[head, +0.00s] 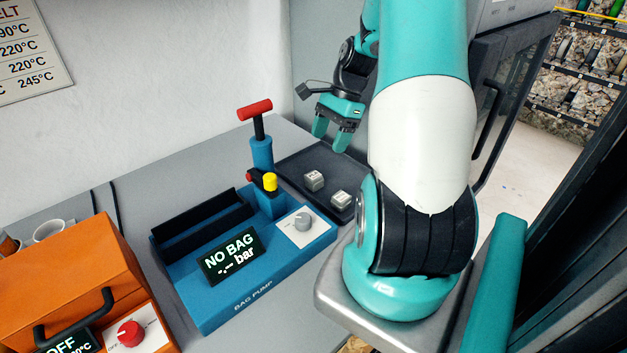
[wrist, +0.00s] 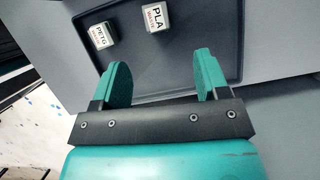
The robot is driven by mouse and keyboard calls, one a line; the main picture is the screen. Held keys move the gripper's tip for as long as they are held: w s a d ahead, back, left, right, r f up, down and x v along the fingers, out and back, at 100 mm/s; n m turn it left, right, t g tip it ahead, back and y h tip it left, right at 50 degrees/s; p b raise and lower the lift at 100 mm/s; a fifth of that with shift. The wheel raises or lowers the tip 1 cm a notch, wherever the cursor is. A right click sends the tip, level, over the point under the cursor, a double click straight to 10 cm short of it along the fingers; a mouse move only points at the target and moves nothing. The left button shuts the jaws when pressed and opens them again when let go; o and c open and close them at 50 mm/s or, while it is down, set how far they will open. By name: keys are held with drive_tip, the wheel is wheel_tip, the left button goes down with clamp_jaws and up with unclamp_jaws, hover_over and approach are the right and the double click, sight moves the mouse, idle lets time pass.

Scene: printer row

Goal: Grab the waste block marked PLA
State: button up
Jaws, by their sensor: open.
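The PLA waste block (wrist: 155,18) is a small grey-white cube with a "PLA WASTE" label. In the wrist view it sits on the dark tray (wrist: 190,75), beyond and between my fingertips. In the head view it appears to be the left block (head: 314,180). A similar block labelled PETG (wrist: 103,36) lies beside it, apart, and appears as the right one (head: 341,200) in the head view. My gripper (head: 330,145) is open and empty above the tray's far side. Its teal fingers also show in the wrist view (wrist: 160,65).
A blue bag pump (head: 225,290) with a red-handled lever (head: 255,108) and yellow knob (head: 270,182) stands left of the tray. An orange heater box (head: 70,275) is at the lower left. A grey wall is behind; a printer (head: 497,60) stands right.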

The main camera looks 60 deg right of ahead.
sight(314, 175)
drive_tip(key=x, duration=0.5)
drive_tip(key=shift+a+f, duration=0.1)
drive_tip(key=shift+f, duration=0.05)
drive_tip(key=shift+a+p+x, duration=0.2)
drive_tip(key=shift+x, duration=1.15)
drive_tip(key=shift+a+p+x, duration=0.15)
drive_tip(key=shift+a+x, duration=0.05)
drive_tip(key=shift+x, duration=1.15)
drive_tip(key=c, duration=1)
